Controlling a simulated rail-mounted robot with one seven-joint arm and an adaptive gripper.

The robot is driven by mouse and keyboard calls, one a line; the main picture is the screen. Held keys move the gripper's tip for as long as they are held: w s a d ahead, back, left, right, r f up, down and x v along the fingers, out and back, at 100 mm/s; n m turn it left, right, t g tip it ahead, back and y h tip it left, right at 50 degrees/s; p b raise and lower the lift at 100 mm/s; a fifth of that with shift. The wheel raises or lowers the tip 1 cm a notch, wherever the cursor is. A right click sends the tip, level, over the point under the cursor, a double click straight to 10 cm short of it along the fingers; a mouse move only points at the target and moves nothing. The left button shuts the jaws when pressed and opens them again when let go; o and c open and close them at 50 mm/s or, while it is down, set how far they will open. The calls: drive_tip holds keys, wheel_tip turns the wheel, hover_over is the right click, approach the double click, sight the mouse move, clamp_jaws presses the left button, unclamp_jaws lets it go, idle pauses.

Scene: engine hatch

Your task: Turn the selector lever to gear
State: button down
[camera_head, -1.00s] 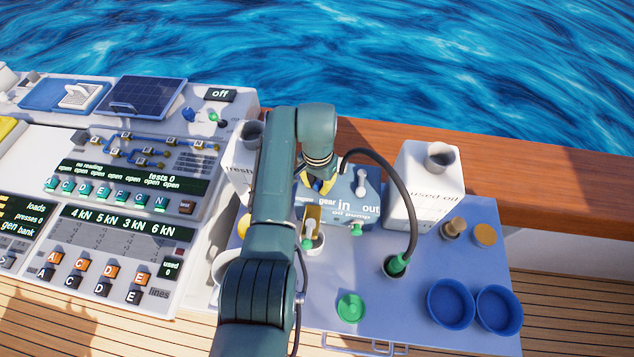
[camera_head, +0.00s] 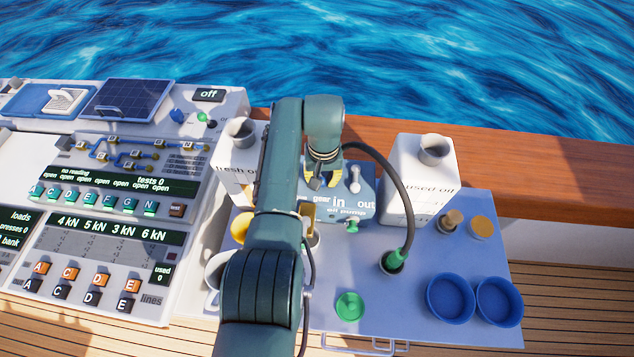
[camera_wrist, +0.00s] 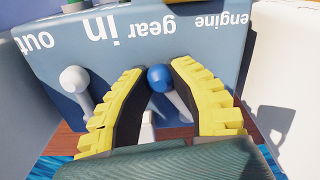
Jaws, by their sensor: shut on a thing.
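The selector lever has a blue ball knob (camera_wrist: 160,78) on a light stem. In the wrist view, the knob lies alongside the printed word "gear" on the blue oil pump box (camera_wrist: 100,50), with "engine" farther right. My gripper (camera_wrist: 158,85) has its yellow, dark-padded fingers on both sides of the knob and stem. In the head view, my gripper (camera_head: 325,181) is at the back top of the pump box (camera_head: 345,205), and the selector lever is largely hidden there.
A pale in/out lever (camera_head: 354,180) stands right of my gripper; in the wrist view this lever (camera_wrist: 75,80) is at left. A used oil canister (camera_head: 420,175) and a dark hose (camera_head: 405,190) stand right. A fresh oil canister (camera_head: 232,160) stands left.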

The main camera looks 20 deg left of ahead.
drive_tip(key=shift+w+d+f+n+b, duration=0.1)
drive_tip(key=shift+w+d+n+b, duration=0.15)
drive_tip(key=shift+n+b, duration=0.45)
drive_tip(key=shift+w+d+f+n+b, duration=0.1)
drive_tip(key=shift+w+d+n+b, duration=0.15)
drive_tip(key=shift+n+b, duration=0.4)
drive_tip(key=c, duration=0.8)
unclamp_jaws()
drive_tip(key=shift+w+r, duration=0.1)
drive_tip(key=shift+c, duration=0.2)
drive_tip(key=shift+r, duration=0.1)
wheel_tip(320, 180, up, 12)
